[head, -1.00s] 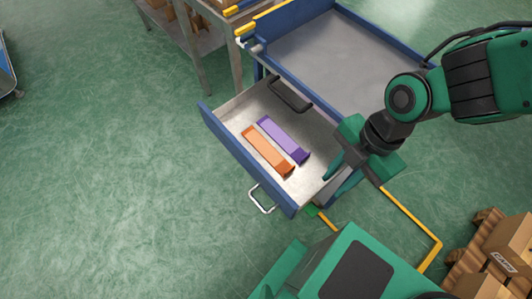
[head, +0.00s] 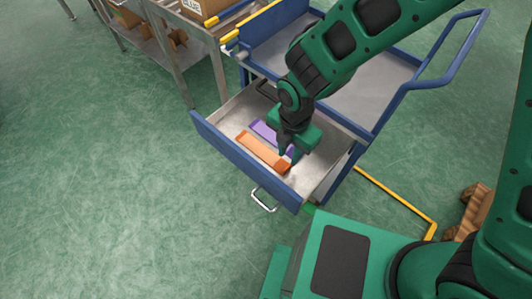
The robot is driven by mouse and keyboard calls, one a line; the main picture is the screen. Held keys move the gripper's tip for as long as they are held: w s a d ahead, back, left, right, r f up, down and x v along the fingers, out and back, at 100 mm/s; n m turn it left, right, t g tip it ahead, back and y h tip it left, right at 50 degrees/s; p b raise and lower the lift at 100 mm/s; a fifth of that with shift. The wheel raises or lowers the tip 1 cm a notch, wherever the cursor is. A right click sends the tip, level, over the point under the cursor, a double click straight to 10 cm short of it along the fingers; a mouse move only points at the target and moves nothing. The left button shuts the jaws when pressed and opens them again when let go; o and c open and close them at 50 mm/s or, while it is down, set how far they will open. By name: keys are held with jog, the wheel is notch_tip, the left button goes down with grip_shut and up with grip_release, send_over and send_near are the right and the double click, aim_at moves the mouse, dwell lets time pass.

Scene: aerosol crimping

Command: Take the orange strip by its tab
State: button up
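The orange strip (head: 258,149) lies flat in the open drawer (head: 229,111), its darker tab (head: 283,168) at the lower right end, by the drawer's front. The purple strip (head: 264,133) lies beside it, farther in, and its lower right end is partly hidden by my gripper. My gripper (head: 287,157) points down into the drawer, with its fingertips close to the tab of the orange strip. I cannot tell whether the fingers touch the tab or how far apart they are.
The drawer belongs to a blue cart with a grey top (head: 350,80) and a push handle (head: 455,45). A silver drawer handle (head: 263,200) sticks out in front. A metal table (head: 190,50) with boxes stands at the upper left. The green floor at left is clear.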

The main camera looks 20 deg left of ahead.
aim_at(289, 166)
jog(key=f, duration=0.5)
jog(key=shift+d, duration=0.35)
jog(key=shift+f, duration=0.65)
grip_shut()
